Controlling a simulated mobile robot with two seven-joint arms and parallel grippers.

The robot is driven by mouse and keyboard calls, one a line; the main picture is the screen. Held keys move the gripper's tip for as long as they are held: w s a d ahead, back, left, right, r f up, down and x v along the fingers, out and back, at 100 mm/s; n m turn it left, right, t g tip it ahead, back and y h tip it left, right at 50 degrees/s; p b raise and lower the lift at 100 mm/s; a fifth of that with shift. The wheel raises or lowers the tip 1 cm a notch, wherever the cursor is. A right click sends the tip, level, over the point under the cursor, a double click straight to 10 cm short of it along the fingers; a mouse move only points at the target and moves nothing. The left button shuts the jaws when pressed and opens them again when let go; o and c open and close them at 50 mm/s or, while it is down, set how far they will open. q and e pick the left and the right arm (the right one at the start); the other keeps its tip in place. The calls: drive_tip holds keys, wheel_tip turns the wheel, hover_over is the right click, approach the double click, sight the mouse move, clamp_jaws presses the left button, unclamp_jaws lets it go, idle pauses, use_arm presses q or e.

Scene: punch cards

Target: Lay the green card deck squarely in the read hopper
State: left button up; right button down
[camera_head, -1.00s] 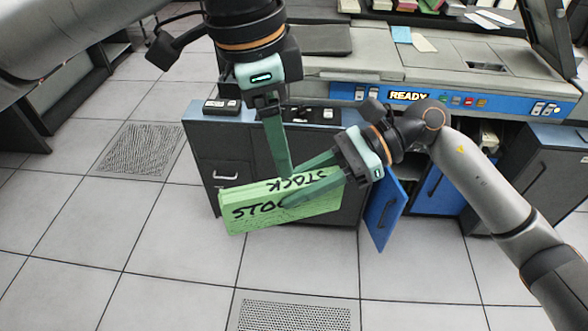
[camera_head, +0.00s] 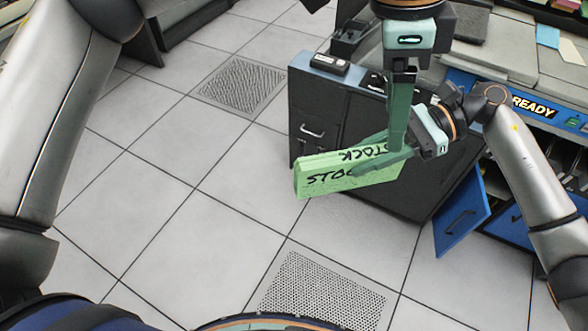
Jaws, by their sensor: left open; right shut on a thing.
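The green card deck (camera_head: 322,181), with black lettering on its side, hangs tilted in the air in front of a dark cabinet. My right gripper (camera_head: 372,167), whose arm comes in from the right, is shut on the deck, its fingers lying along the lettered side. My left gripper (camera_head: 398,146) comes down from the top edge and is open. Its fingers, seen nearly edge-on, overlap the deck's right end; I cannot tell if they touch it. The card machine (camera_head: 500,62) with a lit READY panel stands at the upper right. I cannot make out the read hopper.
The dark cabinet (camera_head: 312,103) stands behind the deck, with small black boxes on top. A blue door (camera_head: 462,212) hangs open at its right, near my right arm. The tiled floor (camera_head: 160,185) is clear at left and front, with two perforated floor panels (camera_head: 243,86).

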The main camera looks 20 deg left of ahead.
drive_tip(key=shift+r, duration=0.1)
use_arm(q)
drive_tip(key=w+a+f+n+t+h, duration=0.3)
drive_tip(key=a+f+n+h, duration=0.35)
drive_tip(key=n, duration=0.95)
drive_tip(key=w+a+f+n+t+h, duration=0.4)
drive_tip(key=a+n+h, duration=0.4)
drive_tip(key=n, duration=0.9)
drive_tip(key=n+t, duration=0.1)
drive_tip(key=n, duration=0.6)
approach(341, 172)
drive_tip(key=a+f, duration=0.2)
drive_tip(key=shift+w+d+r+n+y, duration=0.15)
drive_tip(key=shift+w+r+n+y, duration=0.05)
drive_tip(key=shift+r+n+y, duration=0.1)
drive_tip(key=x, duration=1.2)
